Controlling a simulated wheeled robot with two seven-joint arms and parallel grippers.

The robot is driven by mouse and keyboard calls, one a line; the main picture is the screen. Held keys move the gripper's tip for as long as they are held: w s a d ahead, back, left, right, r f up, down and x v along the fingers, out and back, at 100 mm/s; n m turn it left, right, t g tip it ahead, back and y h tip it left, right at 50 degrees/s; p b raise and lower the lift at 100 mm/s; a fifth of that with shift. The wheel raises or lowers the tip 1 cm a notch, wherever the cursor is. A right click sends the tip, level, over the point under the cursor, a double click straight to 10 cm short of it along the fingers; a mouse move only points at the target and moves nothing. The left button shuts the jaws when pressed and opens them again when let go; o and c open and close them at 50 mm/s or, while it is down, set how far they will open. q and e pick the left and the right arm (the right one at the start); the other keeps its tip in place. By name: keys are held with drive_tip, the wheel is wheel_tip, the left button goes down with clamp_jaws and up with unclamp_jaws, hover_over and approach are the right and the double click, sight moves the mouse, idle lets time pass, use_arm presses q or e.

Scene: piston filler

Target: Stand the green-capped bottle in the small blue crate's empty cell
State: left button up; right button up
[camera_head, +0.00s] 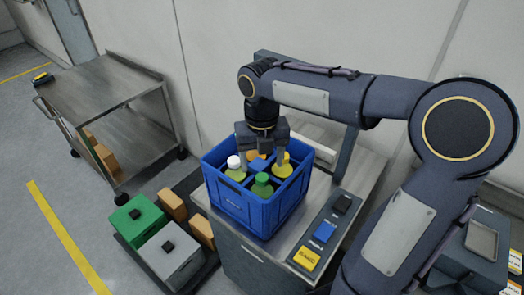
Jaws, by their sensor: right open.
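The small blue crate (241,208) stands on the metal worktop. The green-capped bottle (262,179) is inside it, upright in a cell near the front corner. A white-capped bottle (234,163) stands in the left cell and a yellow-capped bottle (283,160) in the right cell. Something orange shows at the back of the crate, partly hidden by my right gripper (262,151). That gripper is open and points down over the back part of the crate, behind the green cap, with its fingers apart. My left gripper is not in view.
A panel with black, blue and yellow buttons (323,231) lies right of the crate. A metal cart (105,88) stands at the back left. Green and grey boxes (137,220) and orange-brown blocks sit low at the left. A wall rises behind the worktop.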

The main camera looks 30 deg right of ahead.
wheel_tip(320, 180, up, 2)
drive_tip(key=shift+s+r, duration=0.1)
drive_tip(key=shift+r, duration=0.15)
drive_tip(key=shift+s+r+m, duration=0.1)
drive_tip(key=shift+s+m, duration=0.25)
drive_tip(key=shift+m, duration=0.35)
drive_tip(key=s+m, duration=0.1)
drive_tip(key=m, duration=0.2)
drive_tip(key=s+m+t, duration=0.1)
drive_tip(key=s+m, duration=0.1)
drive_tip(key=s+m+y, duration=0.1)
drive_tip(key=s+m, duration=0.1)
drive_tip(key=m, duration=0.1)
drive_tip(key=shift+s+a+m, duration=0.15)
drive_tip(key=shift+m, duration=0.15)
drive_tip(key=s+a+f+m+t+y, duration=0.1)
drive_tip(key=s+m, duration=0.4)
drive_tip(key=m, duration=0.7)
drive_tip(key=s+a+f+m+t+y, duration=0.1)
drive_tip(key=s+a+f+m+t, duration=0.1)
drive_tip(key=m, duration=1)
drive_tip(key=s+f+t, duration=0.1)
drive_tip(key=s+f, duration=0.1)
drive_tip(key=s, duration=0.1)
drive_tip(key=shift+s+a+f+t+y, duration=0.15)
drive_tip(key=shift+s+a+t+y, duration=0.15)
drive_tip(key=shift+s+a+y, duration=0.1)
